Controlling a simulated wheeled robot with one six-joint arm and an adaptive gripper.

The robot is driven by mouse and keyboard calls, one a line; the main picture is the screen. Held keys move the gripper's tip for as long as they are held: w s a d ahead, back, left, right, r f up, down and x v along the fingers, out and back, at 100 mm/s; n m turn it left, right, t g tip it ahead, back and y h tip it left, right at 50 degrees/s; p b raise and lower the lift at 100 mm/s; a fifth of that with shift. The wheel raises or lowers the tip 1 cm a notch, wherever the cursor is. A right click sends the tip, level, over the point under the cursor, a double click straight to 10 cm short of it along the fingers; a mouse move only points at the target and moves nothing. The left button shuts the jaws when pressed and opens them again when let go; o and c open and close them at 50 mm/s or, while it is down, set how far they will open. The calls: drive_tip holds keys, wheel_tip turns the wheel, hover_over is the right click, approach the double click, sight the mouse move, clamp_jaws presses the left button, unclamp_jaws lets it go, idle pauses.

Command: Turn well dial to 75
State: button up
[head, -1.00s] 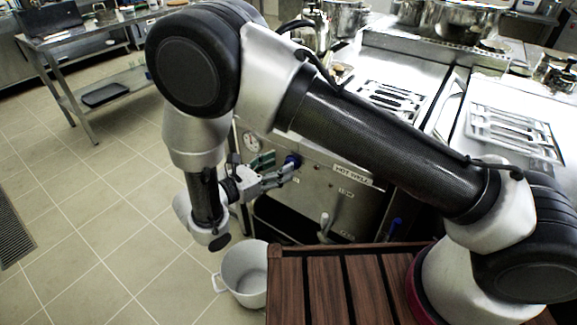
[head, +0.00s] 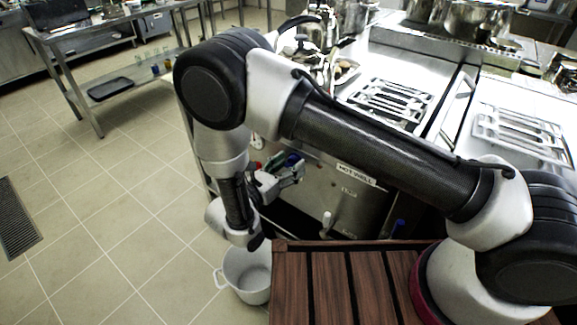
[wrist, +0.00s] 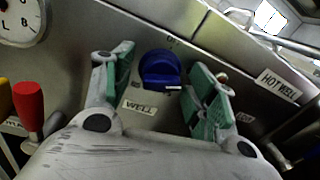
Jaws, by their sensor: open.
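The well dial is a blue round knob (wrist: 160,70) on the steel front panel, above a label reading WELL. A white mark shows on its lower right side. In the wrist view my gripper (wrist: 168,85) is open, with its green-padded fingers on either side of the knob and a gap on each side. I cannot tell whether the fingertips reach to the knob's depth. In the head view my gripper (head: 292,172) is at the panel, with a bit of the blue knob (head: 293,159) showing there. My arm hides part of the panel.
A round gauge (wrist: 20,20) and red (wrist: 29,103) and yellow handles are left of my gripper. A HOT WELL sign (wrist: 278,84) is on the right. A grey pot (head: 247,274) stands on the floor below. Open tiled floor lies to the left.

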drive_tip(key=shift+c, duration=0.4)
drive_tip(key=c, duration=1)
drive_tip(key=shift+o, duration=0.2)
drive_tip(key=shift+m, duration=0.5)
drive_tip(key=m, duration=0.2)
drive_tip(key=shift+r+m, duration=0.1)
drive_tip(key=shift+m, duration=0.3)
drive_tip(key=m, duration=0.3)
drive_tip(key=shift+m+y, duration=0.3)
drive_tip(key=m, duration=0.5)
drive_tip(key=shift+d+m, duration=0.1)
drive_tip(key=shift+m, duration=0.3)
drive_tip(key=shift+y, duration=0.3)
